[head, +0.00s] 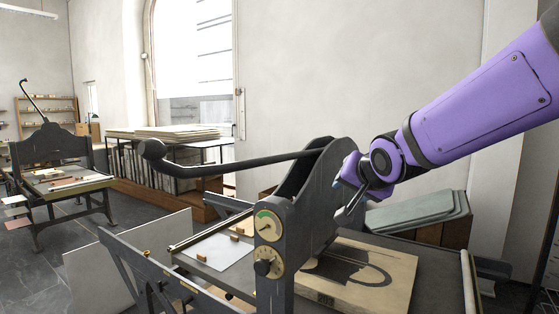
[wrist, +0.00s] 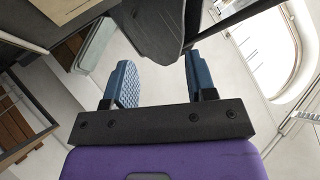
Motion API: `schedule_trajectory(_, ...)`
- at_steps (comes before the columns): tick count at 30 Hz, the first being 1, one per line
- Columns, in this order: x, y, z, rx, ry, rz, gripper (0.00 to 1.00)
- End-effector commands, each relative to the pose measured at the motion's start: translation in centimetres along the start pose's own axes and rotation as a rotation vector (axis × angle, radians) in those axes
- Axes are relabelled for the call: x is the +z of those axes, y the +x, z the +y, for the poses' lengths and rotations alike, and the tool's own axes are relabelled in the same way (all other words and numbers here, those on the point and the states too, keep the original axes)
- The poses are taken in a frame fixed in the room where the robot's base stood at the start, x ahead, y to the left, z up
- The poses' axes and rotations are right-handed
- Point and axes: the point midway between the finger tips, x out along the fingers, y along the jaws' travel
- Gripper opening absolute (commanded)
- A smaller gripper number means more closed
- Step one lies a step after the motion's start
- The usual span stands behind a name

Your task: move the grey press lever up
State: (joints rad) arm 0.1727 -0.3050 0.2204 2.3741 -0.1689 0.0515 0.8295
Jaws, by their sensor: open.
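The grey press lever (head: 235,164) is a long dark bar with a round knob at its left end. It runs nearly level from the top of the press's dark upright frame (head: 300,205) out to the left. My gripper (head: 350,188) is at the right side of that frame, far from the knob, and partly hidden behind the frame's edge. In the wrist view my gripper (wrist: 160,72) has its two blue fingers apart with nothing held. A dark plate of the press (wrist: 152,25) lies just beyond the fingertips; I cannot tell if they touch.
A dial panel (head: 268,245) is on the frame's front. A wooden block with a dark print (head: 395,265) lies on the press bed. Grey-green slabs (head: 420,211) are stacked behind. Another press (head: 55,170) stands far left. Space around the lever's knob looks clear.

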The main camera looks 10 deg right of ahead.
Motion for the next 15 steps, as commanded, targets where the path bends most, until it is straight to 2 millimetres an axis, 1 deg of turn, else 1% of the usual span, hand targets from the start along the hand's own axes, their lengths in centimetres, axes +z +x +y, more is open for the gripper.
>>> schedule_trajectory(1, -0.5, 1.9, -0.8, -0.04, 0.056, 0.018, 0.51)
schedule_trajectory(6, -2.0, 7.1, -4.2, -0.234, 0.285, 0.069, 0.51)
schedule_trajectory(12, -3.1, 12.0, -7.4, -0.499, 0.588, 0.049, 0.51)
schedule_trajectory(15, -3.5, 13.8, -8.5, -0.626, 0.733, 0.015, 0.51)
